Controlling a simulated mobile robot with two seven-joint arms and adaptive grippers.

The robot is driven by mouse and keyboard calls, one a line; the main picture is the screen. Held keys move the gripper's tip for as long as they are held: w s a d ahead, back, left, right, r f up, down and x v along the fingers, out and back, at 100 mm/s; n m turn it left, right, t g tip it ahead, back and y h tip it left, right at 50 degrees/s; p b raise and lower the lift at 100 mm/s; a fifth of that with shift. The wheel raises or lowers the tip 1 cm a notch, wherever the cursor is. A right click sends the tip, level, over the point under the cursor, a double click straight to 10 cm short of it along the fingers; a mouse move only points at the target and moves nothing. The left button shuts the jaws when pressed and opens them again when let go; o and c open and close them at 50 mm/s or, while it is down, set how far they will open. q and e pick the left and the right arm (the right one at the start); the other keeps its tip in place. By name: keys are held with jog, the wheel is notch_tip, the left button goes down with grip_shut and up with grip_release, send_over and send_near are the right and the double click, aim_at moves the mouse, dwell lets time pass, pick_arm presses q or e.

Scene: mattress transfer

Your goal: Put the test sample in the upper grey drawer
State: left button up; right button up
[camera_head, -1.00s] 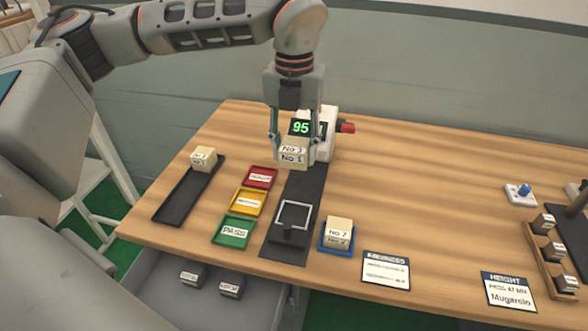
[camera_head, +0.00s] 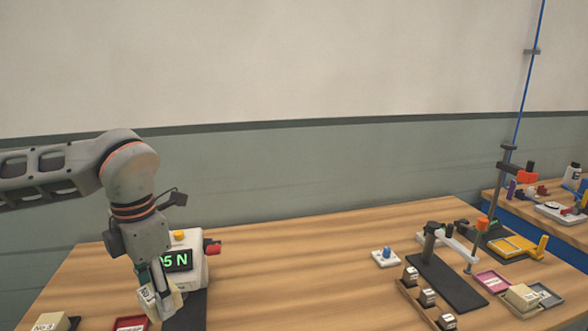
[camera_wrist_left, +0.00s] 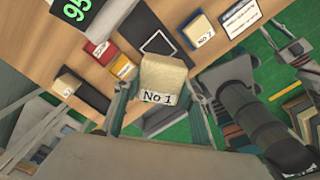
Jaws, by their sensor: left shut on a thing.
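My left gripper (camera_head: 158,291) is shut on a pale foam block (camera_head: 148,303) marked No 1 and holds it tilted above the table, in front of the tester. In the left wrist view the block (camera_wrist_left: 163,75) sits between the two fingers, its label facing the camera. A grey drawer is not in the head view. In the left wrist view a dark grey shape below the table edge is partly hidden by the block and fingers. A grey part at the right of the wrist view may be my right gripper; its jaws are unclear.
The tester (camera_head: 190,262) has a green-digit display. Another pale block (camera_head: 50,322) lies at the lower left. A black stand (camera_head: 445,280), a weight rack (camera_head: 425,297) and trays are at the right. The table between tester and rack is mostly clear.

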aim_at(155, 322)
pick_arm(q)
jog(key=m, duration=0.4)
jog(key=shift+s+f, duration=0.15)
jog(key=shift+f, duration=0.2)
jog(key=m, duration=0.3)
jog(key=shift+s+f+m, duration=0.2)
jog(key=shift+f+m, duration=0.1)
jog(key=shift+f, duration=0.05)
jog(key=m, duration=0.3)
jog(key=shift+s+f+m, duration=0.2)
jog(key=shift+f+m, duration=0.15)
jog(key=shift+m, duration=0.05)
jog(key=m, duration=0.3)
jog(key=shift+s+d+f+m, duration=0.1)
jog(key=shift+s+f+m, duration=0.1)
jog(key=shift+f+m, duration=0.1)
jog(key=m, duration=0.3)
jog(key=shift+s+f+m, duration=0.25)
jog(key=shift+f+m, duration=0.1)
jog(key=shift+m, duration=0.05)
jog(key=m, duration=0.3)
jog(key=shift+s+d+f+m, duration=0.1)
jog(key=shift+s+f+m, duration=0.1)
jog(key=shift+f+m, duration=0.15)
jog(key=m, duration=0.3)
jog(key=f+m, duration=0.1)
jog(key=m, duration=0.1)
jog(key=shift+s+m, duration=0.25)
jog(key=shift+s, duration=0.15)
